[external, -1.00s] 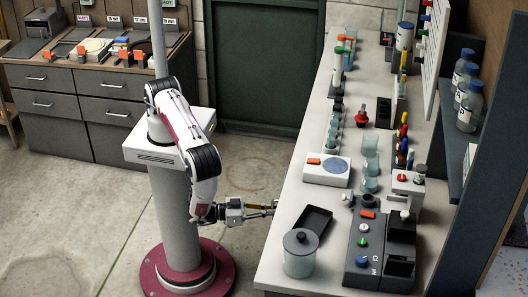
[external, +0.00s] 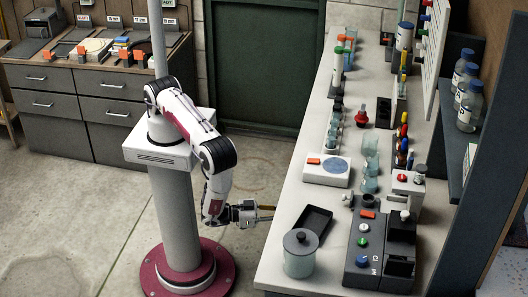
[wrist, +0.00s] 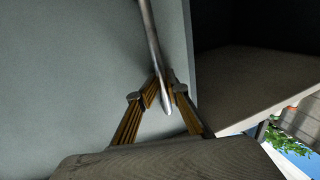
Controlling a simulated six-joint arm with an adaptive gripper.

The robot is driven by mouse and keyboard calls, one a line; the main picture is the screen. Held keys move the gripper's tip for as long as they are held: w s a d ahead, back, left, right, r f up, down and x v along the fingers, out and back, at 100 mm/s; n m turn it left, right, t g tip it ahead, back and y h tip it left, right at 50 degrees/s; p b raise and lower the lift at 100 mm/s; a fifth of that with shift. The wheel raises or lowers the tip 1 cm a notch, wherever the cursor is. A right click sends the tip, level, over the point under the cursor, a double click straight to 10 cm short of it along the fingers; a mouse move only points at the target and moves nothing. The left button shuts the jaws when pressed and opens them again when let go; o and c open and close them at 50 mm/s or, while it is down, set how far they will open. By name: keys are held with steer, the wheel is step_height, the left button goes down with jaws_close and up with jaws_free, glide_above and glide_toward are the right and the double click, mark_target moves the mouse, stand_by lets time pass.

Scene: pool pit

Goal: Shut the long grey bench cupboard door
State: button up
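The grey cupboard door (wrist: 75,70) fills the left of the wrist view as a flat panel. It stands open, with the dark cupboard inside (wrist: 235,25) showing beyond its edge at right. A slim metal bar handle (wrist: 151,40) runs down the door. My gripper (wrist: 165,82) has its ochre fingers closed in on either side of the handle's lower part, and appears shut on it. In the external view my gripper (external: 270,210) is at the left side of the long bench (external: 275,240); the door and handle are hidden below the top.
The bench top carries a lidded pot (external: 299,260), a black tray (external: 312,221), a white scale (external: 327,171) and several jars. Open floor (external: 125,225) lies left of the bench. A drawer cabinet (external: 75,110) stands at the back left.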

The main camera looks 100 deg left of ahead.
steer(key=shift+a, duration=0.15)
steer(key=shift+s, duration=0.15)
steer(key=v, duration=1.1)
steer(key=shift+s, duration=0.25)
stand_by(0.5)
steer(key=shift+r, duration=0.15)
stand_by(0.6)
